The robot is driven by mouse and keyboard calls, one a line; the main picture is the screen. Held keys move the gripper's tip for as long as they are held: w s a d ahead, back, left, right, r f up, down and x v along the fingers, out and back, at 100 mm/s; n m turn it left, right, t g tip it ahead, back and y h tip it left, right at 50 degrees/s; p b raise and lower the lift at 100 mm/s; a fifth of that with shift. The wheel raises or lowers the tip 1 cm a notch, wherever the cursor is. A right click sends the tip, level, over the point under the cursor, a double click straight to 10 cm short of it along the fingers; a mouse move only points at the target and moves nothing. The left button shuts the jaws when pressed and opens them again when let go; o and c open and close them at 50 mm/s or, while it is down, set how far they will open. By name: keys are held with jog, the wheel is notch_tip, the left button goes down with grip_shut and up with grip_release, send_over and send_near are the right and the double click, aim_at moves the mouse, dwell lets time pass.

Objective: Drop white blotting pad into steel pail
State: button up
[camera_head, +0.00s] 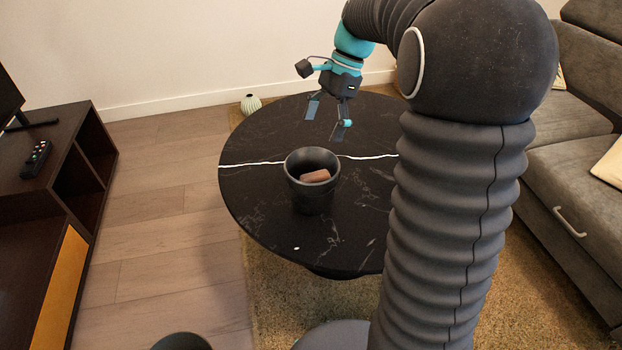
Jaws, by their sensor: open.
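A dark grey pail (312,195) stands upright on the round black table, left of my arm. A reddish-brown block (315,176) shows inside it. My gripper (327,122) is open above the far part of the table, behind and a little above the pail in the picture. I see nothing between its fingers. I cannot make out a white blotting pad. A tiny white spot (296,248) shows on the table's near left part, too small to identify. My arm hides the right part of the table.
The black marble table (262,205) has white veins and bare room around the pail. A dark cabinet (60,150) with a remote (36,158) stands left. A grey sofa (575,165) is right. A pale vase (251,104) stands beyond the table. A shag rug (275,300) lies below.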

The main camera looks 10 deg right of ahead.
jog(key=s+v, duration=0.1)
jog(key=v, duration=0.6)
jog(key=shift+w, duration=0.45)
jog(key=shift+r, duration=0.1)
notch_tip(320, 180, down, 6)
jog(key=s+d+n+t+h, duration=0.2)
jog(key=n, duration=0.4)
jog(key=s+a+n+t+h, duration=0.1)
jog(key=s+a+n+t, duration=0.1)
jog(key=s, duration=0.9)
jog(key=s+a+f+n+t+h, duration=0.1)
jog(key=s+a+n+t, duration=0.2)
jog(key=s+n, duration=0.3)
jog(key=shift+s+a, duration=0.6)
jog(key=shift+s, duration=2.1)
